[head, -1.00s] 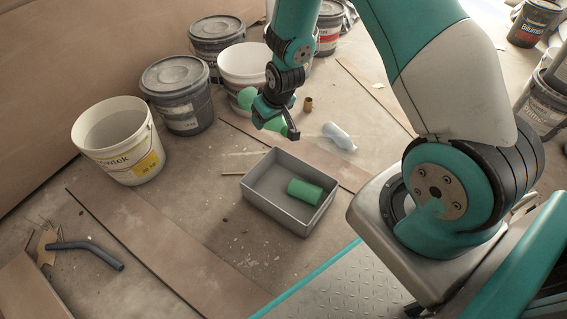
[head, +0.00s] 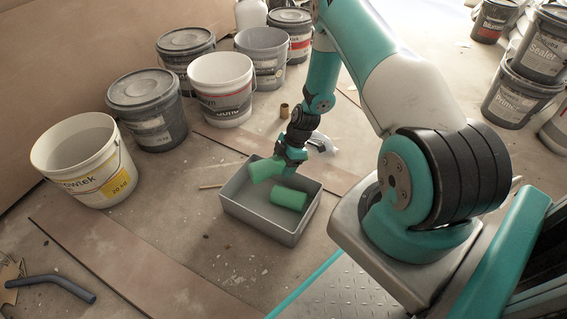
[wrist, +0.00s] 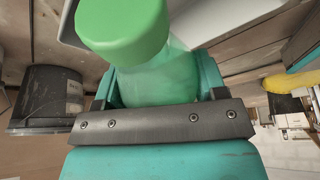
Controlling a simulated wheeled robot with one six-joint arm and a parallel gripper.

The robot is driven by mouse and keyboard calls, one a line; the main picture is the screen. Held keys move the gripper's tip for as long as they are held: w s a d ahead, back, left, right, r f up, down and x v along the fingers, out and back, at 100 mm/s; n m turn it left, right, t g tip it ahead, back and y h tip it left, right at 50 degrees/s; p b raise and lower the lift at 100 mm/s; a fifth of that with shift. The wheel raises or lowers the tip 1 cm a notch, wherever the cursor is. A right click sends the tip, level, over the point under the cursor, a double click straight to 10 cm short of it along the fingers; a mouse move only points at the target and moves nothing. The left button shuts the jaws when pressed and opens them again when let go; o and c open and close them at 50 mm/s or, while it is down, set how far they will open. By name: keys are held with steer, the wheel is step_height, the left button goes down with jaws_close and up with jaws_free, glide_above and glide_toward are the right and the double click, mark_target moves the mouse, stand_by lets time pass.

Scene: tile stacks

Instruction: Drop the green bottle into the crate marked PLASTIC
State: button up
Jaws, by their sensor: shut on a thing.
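My gripper (head: 286,160) is shut on a green bottle (head: 264,169). In the wrist view the bottle (wrist: 125,30) sits between the two jaws, its wide light-green end turned toward the top of the picture. In the head view the bottle is tilted and appears over the back left part of a grey open crate (head: 262,222). I cannot tell its exact height above the crate. Another green cylinder (head: 289,198) lies inside the crate at the right. No marking on the crate is readable from here.
A white-and-yellow bucket (head: 86,162), a dark lidded bucket (head: 148,108) and several other buckets stand behind and left. A pale bottle (head: 322,142) lies just behind my gripper. A small brown cylinder (head: 284,110) is farther back. The floor left of the crate is mostly clear.

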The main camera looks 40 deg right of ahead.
step_height(320, 180, down, 5)
steer(key=b, duration=0.3)
steer(key=shift+b, duration=0.3)
steer(key=o, duration=1)
steer(key=p+v, duration=0.8)
steer(key=v, duration=0.9)
steer(key=shift+r, duration=0.3)
